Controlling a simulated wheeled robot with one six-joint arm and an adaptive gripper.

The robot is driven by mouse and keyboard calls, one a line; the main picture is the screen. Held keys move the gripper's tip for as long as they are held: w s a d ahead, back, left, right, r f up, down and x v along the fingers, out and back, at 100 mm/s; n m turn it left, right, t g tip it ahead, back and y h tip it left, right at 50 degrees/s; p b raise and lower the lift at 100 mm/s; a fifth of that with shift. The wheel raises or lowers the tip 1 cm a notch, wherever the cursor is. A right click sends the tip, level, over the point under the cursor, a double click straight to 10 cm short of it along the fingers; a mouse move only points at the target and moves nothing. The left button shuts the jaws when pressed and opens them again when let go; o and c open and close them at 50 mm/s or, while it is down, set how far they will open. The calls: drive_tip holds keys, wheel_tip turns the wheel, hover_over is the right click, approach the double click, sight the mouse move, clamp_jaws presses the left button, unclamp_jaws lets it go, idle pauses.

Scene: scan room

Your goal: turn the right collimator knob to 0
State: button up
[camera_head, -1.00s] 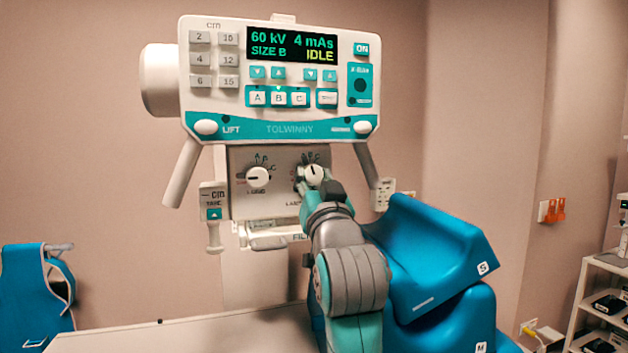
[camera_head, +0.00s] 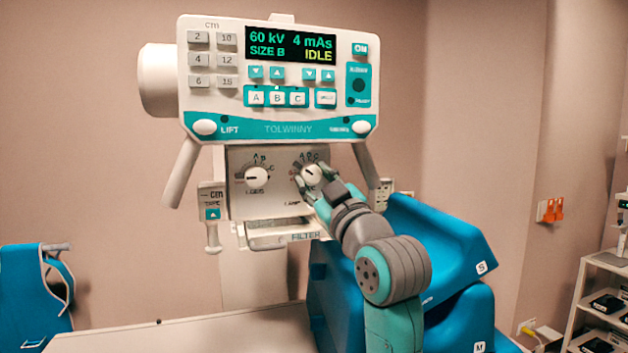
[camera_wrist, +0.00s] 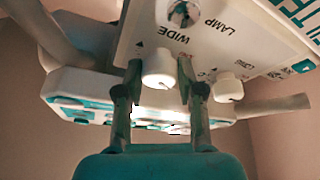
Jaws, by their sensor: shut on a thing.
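The right collimator knob (camera_head: 311,174) is a round white knob with a dark pointer line, on the pale collimator panel (camera_head: 237,200) under the console. The line looks tilted to the upper left; the marks around it are too small to read surely. My gripper (camera_head: 314,177) reaches it from the lower right, with a finger on either side. In the wrist view the knob (camera_wrist: 158,70) sits between the two fingers of my gripper (camera_wrist: 159,80), which is shut on it. The left collimator knob (camera_head: 257,177) stands apart, its pointer about level.
The console (camera_head: 290,129) above shows 60 kV, 4 mAs, SIZE B, IDLE. Handles slope down at both sides. A filter slot (camera_head: 285,238) lies below the panel. Blue stacked supports (camera_head: 430,245) stand behind my arm at right. The white table (camera_head: 190,335) is bare at front left.

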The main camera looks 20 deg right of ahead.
drive_tip(key=n+g+y, duration=0.1)
drive_tip(key=n+y, duration=0.1)
drive_tip(key=n, duration=0.3)
drive_tip(key=shift+d, duration=0.15)
drive_tip(key=shift+r+n+g+y, duration=0.1)
drive_tip(key=shift+n+g+y, duration=0.35)
drive_tip(key=shift+n, duration=0.65)
drive_tip(key=shift+n+g+y, duration=0.35)
drive_tip(key=shift+n+g, duration=0.1)
drive_tip(key=shift+n, duration=0.65)
drive_tip(key=o, duration=1.1)
drive_tip(key=shift+o, duration=0.2)
drive_tip(key=v, duration=1.2)
